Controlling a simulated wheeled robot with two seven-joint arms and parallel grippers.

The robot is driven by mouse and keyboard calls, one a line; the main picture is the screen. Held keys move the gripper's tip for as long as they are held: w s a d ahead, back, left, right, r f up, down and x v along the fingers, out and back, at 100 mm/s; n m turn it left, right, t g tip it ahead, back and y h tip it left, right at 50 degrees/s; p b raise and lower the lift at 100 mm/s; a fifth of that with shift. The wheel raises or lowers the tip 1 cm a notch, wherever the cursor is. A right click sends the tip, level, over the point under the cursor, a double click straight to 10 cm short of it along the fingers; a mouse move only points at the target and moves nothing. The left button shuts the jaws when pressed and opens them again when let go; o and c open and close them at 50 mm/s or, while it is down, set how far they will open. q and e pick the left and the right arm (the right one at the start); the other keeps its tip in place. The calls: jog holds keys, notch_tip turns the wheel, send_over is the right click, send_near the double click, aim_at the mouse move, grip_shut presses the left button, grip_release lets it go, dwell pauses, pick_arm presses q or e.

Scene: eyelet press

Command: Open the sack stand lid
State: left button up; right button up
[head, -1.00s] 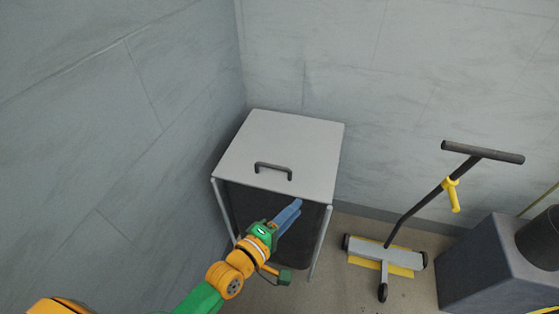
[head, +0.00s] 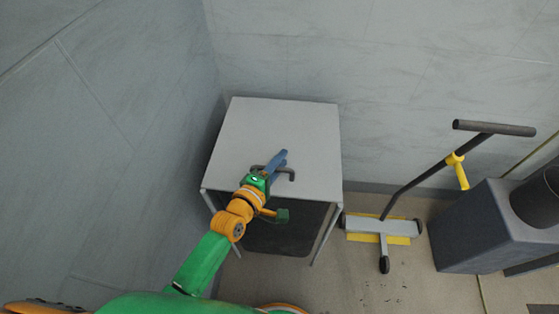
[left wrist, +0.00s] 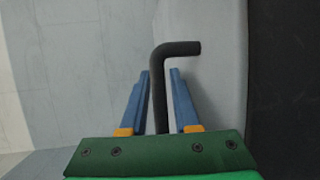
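The sack stand (head: 327,240) stands in the corner by the walls, with its flat pale grey lid (head: 245,128) lying shut on top. A dark bar handle (head: 289,174) is fixed near the lid's front edge. My left gripper (head: 281,155) is over the front of the lid at the handle and hides part of it. In the left wrist view, the handle (left wrist: 177,48) runs between the two blue fingers of my left gripper (left wrist: 160,74). The fingers are apart with narrow gaps beside the bar. My right gripper is not in view.
A wheeled magnetic-looking sweeper (head: 383,226) with a dark T-handle stands on the floor to the right. A dark grey block-shaped machine (head: 475,232) is at the far right. Walls are close at the left and behind the stand.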

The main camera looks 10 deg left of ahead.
pick_arm(q)
jog(key=shift+w+f, duration=0.1)
jog(key=shift+w, duration=0.2)
jog(key=shift+s, duration=0.1)
grip_shut()
dwell(1.1)
